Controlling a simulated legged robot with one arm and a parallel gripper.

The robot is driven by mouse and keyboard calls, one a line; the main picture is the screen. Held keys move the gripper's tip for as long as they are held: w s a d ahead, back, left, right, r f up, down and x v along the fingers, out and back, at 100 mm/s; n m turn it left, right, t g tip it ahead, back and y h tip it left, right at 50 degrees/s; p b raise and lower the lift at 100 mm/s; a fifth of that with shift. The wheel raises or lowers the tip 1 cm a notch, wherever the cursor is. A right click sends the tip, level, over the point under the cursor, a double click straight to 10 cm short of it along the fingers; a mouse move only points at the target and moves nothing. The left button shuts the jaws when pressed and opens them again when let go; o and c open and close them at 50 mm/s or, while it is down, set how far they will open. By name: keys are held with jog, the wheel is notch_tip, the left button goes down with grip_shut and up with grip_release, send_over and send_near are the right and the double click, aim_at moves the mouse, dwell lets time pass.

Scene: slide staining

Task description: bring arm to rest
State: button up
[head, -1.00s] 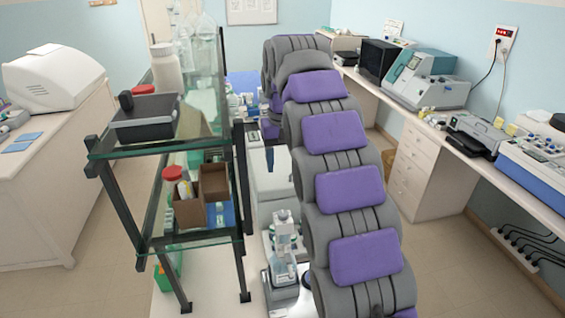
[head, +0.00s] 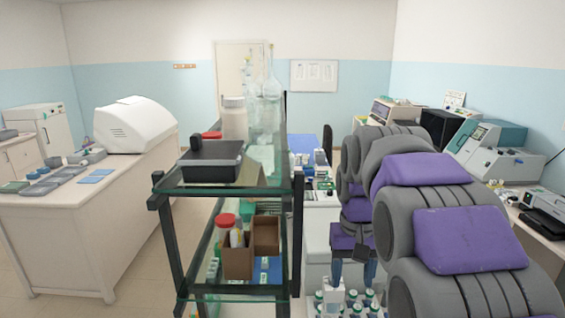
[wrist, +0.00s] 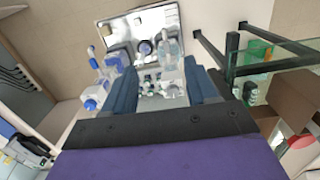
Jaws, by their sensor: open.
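My arm, grey with purple pads, arches up on the right of the head view and bends down at its far end. My gripper (head: 353,272) hangs there, pointing down beside the glass shelf, above small bottles with teal caps (head: 367,297). In the wrist view my gripper (wrist: 163,90) shows two dark blue fingers spread apart. Between and beyond them are small bottles and glassware, below the fingertips. No object is visibly held between the fingers.
A glass shelf with a dark frame (head: 170,250) stands close left of my gripper, holding a black box (head: 212,162), glass bottles and a brown carton (head: 238,262). Benches with instruments line both sides. Open floor lies left of the shelf.

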jog(key=s+f+b, duration=0.4)
jog(key=s+f, duration=0.7)
jog(key=s, duration=0.4)
jog(key=s+f+g+b, duration=0.1)
jog(key=s+f+b, duration=0.3)
jog(key=s+f, duration=0.7)
jog(key=s, duration=0.4)
jog(key=shift+a, duration=0.15)
